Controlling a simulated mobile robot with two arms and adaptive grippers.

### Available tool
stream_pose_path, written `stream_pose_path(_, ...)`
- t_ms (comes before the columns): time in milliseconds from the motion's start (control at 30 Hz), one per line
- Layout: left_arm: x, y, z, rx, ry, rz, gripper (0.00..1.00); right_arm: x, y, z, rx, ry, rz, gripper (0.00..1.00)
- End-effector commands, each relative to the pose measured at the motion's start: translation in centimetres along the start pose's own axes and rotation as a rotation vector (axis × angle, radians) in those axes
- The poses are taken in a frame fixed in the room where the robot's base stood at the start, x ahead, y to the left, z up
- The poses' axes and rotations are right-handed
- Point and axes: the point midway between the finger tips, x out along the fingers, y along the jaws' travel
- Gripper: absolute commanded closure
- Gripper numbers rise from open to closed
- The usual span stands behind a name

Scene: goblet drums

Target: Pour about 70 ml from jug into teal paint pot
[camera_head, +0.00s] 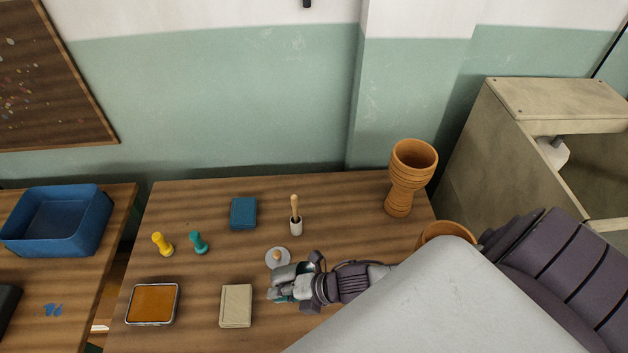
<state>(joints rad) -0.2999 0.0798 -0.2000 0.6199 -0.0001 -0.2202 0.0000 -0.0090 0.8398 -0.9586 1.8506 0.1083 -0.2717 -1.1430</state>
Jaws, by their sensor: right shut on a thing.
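My right gripper (283,285) is over the front middle of the wooden table (330,200), its arm coming in from the right. It is shut on a silvery, pale thing (285,272), which looks like the jug, mostly hidden by the fingers. Its tilt cannot be told. A bit of teal (284,299) shows just under the fingertips; it may be part of the teal paint pot, but too little shows to be sure. No liquid stream can be made out. My left gripper is not in view.
A pale disc with a wooden knob (277,257) lies close behind the gripper. Also on the table are a white pot with a wooden handle (296,225), a beige block (236,306), an orange-brown tray (152,304), yellow (162,244) and teal (199,243) stamps, and a goblet drum (404,185).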

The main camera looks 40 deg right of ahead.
Motion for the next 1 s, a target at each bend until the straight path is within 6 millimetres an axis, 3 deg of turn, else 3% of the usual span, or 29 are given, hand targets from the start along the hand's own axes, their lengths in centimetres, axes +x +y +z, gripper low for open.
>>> stream_pose_path(33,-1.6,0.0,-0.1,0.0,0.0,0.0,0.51,-0.5,1.0,0.1,-0.004,-0.001,-0.02,1.0)
stream_pose_path(167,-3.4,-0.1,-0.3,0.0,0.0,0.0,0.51,-0.5,1.3,0.1,-0.005,-0.002,-0.085,1.0)
stream_pose_path(567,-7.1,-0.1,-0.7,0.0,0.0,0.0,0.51,3.1,0.9,0.1,-0.012,0.0,-0.382,1.0)
stream_pose_path(833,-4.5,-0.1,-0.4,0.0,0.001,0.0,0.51,6.8,-1.9,0.1,-0.014,0.001,-0.532,1.0)
stream_pose_path(1000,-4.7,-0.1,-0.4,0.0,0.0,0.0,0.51,8.1,-1.3,0.0,-0.015,0.003,-0.682,1.0)
